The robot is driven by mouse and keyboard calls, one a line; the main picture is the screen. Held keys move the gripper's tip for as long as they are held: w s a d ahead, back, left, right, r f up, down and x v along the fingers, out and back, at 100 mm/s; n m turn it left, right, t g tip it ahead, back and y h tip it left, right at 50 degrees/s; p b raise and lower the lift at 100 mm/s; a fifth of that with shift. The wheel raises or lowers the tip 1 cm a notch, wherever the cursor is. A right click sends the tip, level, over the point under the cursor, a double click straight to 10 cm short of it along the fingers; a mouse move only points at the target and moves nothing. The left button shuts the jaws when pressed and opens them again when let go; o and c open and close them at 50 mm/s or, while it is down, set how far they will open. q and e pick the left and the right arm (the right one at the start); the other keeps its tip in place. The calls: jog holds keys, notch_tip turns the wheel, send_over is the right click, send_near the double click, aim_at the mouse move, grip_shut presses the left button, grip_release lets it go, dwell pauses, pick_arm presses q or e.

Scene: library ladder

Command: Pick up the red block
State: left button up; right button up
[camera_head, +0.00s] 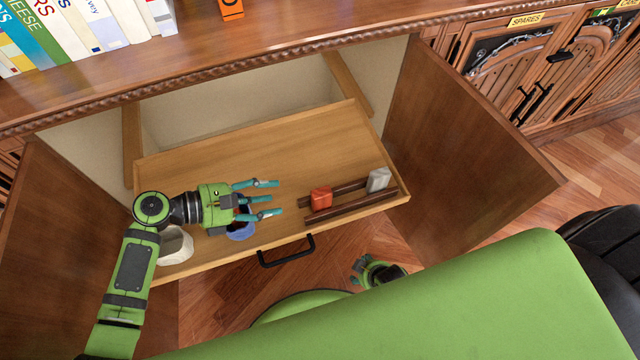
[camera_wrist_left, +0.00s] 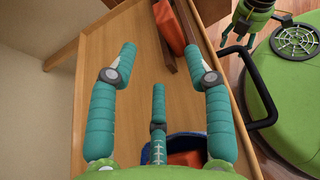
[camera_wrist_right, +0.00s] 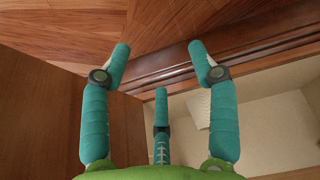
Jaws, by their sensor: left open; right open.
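The red block (camera_head: 321,198) sits between two dark wooden rails on the pulled-out wooden drawer (camera_head: 230,155). In the left wrist view the red block (camera_wrist_left: 168,25) is at the top, beyond the fingertips. My left gripper (camera_head: 272,198) is open and empty above the drawer, left of the block and apart from it; its fingers point toward the block. The left wrist view shows its spread fingers (camera_wrist_left: 163,52). My right gripper (camera_head: 360,267) is low in front of the drawer, partly hidden by my green body. Its fingers (camera_wrist_right: 160,50) are open and empty.
A grey-white block (camera_head: 378,180) stands at the rails' right end. A blue container (camera_head: 240,230) is under my left gripper; something orange-red (camera_wrist_left: 187,158) shows in it. A white cup (camera_head: 175,246) is left. A black handle (camera_head: 287,252) fronts the drawer. Open cabinet doors (camera_head: 465,145) flank it.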

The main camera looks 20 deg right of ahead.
aim_at(315, 194)
pick_arm(q)
jog(key=b+x, duration=0.2)
jog(key=x, duration=0.9)
jog(key=shift+s+d+f, duration=0.1)
jog(key=shift+s+d, duration=0.1)
jog(key=shift+d, duration=0.05)
grip_shut()
